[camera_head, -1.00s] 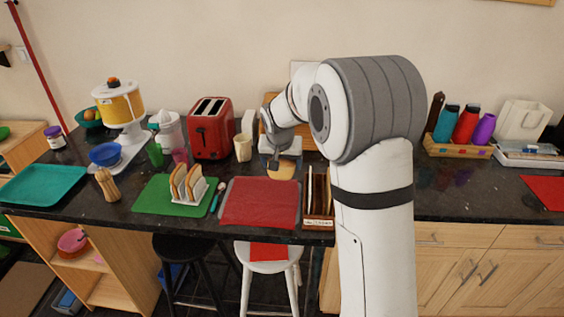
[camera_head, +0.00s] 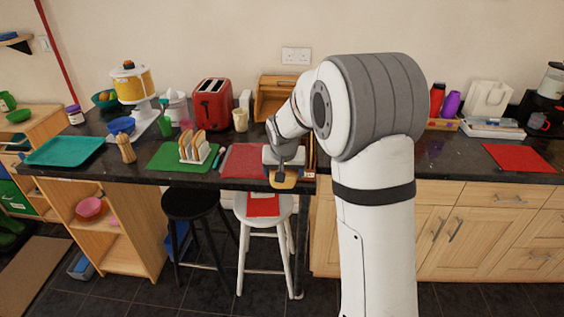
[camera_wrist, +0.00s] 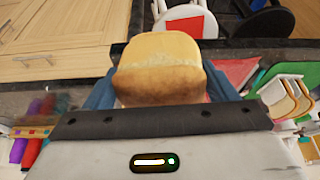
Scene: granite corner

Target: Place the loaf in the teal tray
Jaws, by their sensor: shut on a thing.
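The loaf (camera_wrist: 160,68) is golden on top with a browner side, and it fills the space between my gripper's blue fingers in the wrist view. My gripper (camera_head: 284,172) is shut on the loaf. In the head view the loaf (camera_head: 284,183) shows under the gripper, near the counter's front edge and beside the red mat. The teal tray (camera_head: 66,150) lies flat and empty at the left end of the dark counter, well to the left of my gripper.
Between gripper and tray are a red mat (camera_head: 243,163), a toast rack (camera_head: 194,147) on a green mat (camera_head: 165,158), and a wooden mill (camera_head: 126,149). A red toaster (camera_head: 212,104) and juicer (camera_head: 173,106) stand behind. Black (camera_head: 193,204) and white (camera_head: 262,212) stools stand in front.

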